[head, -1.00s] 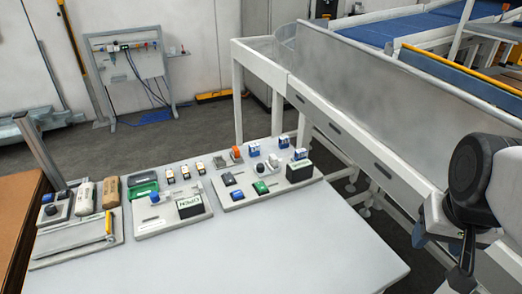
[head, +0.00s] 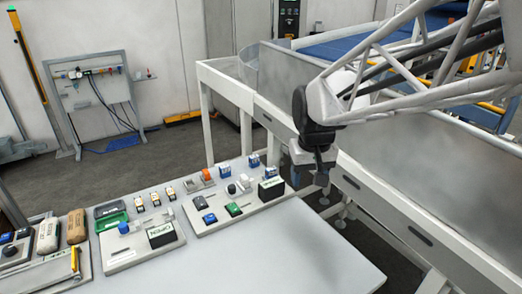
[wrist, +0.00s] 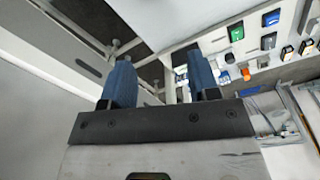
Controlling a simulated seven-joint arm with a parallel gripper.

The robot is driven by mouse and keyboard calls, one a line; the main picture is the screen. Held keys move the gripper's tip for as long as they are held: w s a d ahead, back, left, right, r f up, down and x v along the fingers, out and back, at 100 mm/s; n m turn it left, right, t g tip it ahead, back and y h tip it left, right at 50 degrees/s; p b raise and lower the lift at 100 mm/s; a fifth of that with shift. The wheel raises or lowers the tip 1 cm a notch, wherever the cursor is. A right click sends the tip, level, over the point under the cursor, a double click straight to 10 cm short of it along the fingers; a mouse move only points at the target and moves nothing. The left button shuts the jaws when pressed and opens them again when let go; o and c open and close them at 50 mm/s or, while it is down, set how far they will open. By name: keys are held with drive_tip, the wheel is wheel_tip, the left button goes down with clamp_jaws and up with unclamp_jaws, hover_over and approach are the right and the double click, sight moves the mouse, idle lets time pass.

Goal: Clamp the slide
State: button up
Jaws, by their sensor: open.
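My gripper (head: 318,182) hangs in the air to the right of the table's fittings, near the white frame. In the wrist view its two blue fingers (wrist: 162,80) are apart with nothing between them. The middle plate (head: 125,258) carries a blue knob (head: 123,228) and a dark block marked OPEN (head: 162,235). The left plate (head: 50,278) carries a yellow-edged bar (head: 75,261). I cannot tell for certain which part is the slide. My gripper is apart from all these fittings.
The right plate (head: 240,222) holds blue and green switches, a black knob (head: 231,189) and a dark block (head: 271,190). A green tray (head: 111,220) and two sacks, white (head: 48,235) and brown (head: 76,226), stand left. The table's front (head: 250,265) is clear. A long white conveyor frame (head: 385,205) runs along the right.

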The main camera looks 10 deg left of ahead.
drive_tip(key=w+a+f+n, duration=0.1)
drive_tip(key=w+a+f, duration=0.15)
drive_tip(key=a, duration=0.45)
drive_tip(key=w+a+f+n, duration=0.1)
drive_tip(key=w+a+f, duration=0.15)
drive_tip(key=a, duration=0.55)
drive_tip(key=n+g, duration=0.1)
drive_tip(key=n, duration=0.1)
hover_over(201, 203)
wheel_tip(201, 203, down, 7)
drive_tip(key=shift+w+a+r, duration=0.1)
drive_tip(key=shift+f, duration=3.9)
